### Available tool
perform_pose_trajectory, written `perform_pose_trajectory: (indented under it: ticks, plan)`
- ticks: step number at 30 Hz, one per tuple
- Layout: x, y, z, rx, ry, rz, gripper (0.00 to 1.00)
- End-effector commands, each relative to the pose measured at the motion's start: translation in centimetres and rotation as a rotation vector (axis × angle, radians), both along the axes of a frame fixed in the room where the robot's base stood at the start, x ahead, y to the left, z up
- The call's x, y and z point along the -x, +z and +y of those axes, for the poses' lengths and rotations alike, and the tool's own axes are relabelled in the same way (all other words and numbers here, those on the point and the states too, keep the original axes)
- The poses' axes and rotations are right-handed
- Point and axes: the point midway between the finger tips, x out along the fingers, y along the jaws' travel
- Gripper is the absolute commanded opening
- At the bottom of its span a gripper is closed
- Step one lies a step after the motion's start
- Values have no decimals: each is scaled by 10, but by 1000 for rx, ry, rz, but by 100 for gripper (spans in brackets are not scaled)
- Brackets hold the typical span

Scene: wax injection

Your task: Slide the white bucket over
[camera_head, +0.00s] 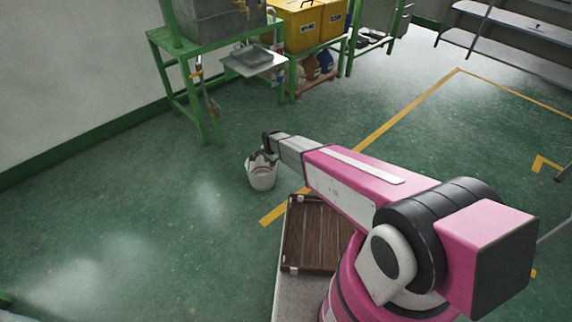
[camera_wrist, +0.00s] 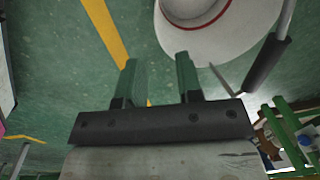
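The white bucket (camera_head: 262,176) stands on the green floor, left of the picture's middle in the head view. My gripper (camera_head: 266,152) is at the bucket's top there, and its fingers are hard to make out. In the wrist view the bucket (camera_wrist: 222,35) fills the upper middle to right, with a red line inside its rim and a dark handle grip to its right. My gripper (camera_wrist: 158,78) has its two fingers apart with only floor between them. The right fingertip is close to the bucket's outer side; I cannot tell whether it touches.
A green metal bench (camera_head: 206,42) stands behind the bucket, with yellow bins (camera_head: 300,25) on a lower stand to its right. A brown wooden crate (camera_head: 312,236) lies below my arm. A yellow floor line (camera_head: 395,122) runs past the bucket's right.

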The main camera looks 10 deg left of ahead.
Motion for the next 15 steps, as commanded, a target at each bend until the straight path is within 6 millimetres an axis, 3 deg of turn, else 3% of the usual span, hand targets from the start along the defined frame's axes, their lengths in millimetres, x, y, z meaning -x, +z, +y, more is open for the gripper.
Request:
perform_pose_trajectory:
  ticks: [3, 15]
  plan:
    - [0, -8, 10, -3, -15, 0, 33]
    - [0, -9, 10, -3, -18, 1, 33]
